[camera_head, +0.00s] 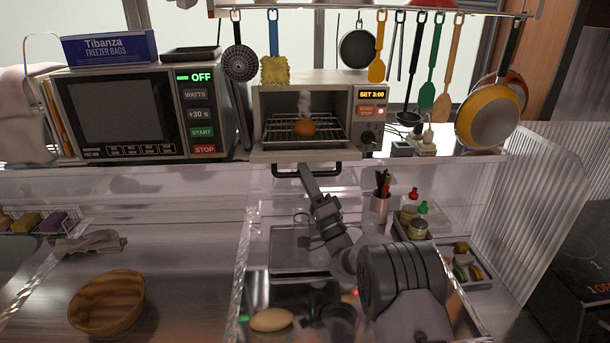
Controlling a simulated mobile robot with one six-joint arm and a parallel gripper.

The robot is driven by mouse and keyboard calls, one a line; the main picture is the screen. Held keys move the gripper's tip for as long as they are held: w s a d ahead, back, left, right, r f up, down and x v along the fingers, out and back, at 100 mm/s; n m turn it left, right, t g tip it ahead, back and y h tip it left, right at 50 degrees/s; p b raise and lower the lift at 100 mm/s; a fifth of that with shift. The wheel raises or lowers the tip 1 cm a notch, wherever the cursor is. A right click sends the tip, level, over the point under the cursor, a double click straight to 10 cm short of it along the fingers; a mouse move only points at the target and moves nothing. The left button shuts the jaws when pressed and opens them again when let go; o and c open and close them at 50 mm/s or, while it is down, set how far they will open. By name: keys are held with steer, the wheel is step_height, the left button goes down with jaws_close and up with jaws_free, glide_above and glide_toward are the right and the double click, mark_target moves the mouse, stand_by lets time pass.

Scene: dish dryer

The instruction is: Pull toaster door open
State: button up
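The toaster oven (368,96) stands on the shelf in the middle, with an orange-brown item (304,129) on the wire rack (279,130) inside and a wisp of smoke or steam above it. Its door (265,157) looks lowered, roughly flat towards me, with its front edge facing me and the interior in plain view. The black door handle (344,168) hangs below that edge. My gripper (305,170) is at the left-middle part of the handle, reaching up from below. Its fingers are too small and dark to tell whether they are open, shut or touching the handle.
A microwave (125,112) stands left of the toaster. Utensils and pans, including a yellow pan (488,117), hang from a rail above. Below are a wooden bowl (107,302), bottles and a utensil cup (379,208). Clear panels (530,200) flank the workspace.

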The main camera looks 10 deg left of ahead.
steer(key=p+v, duration=0.1)
steer(key=v, duration=0.6)
steer(key=shift+s, duration=0.2)
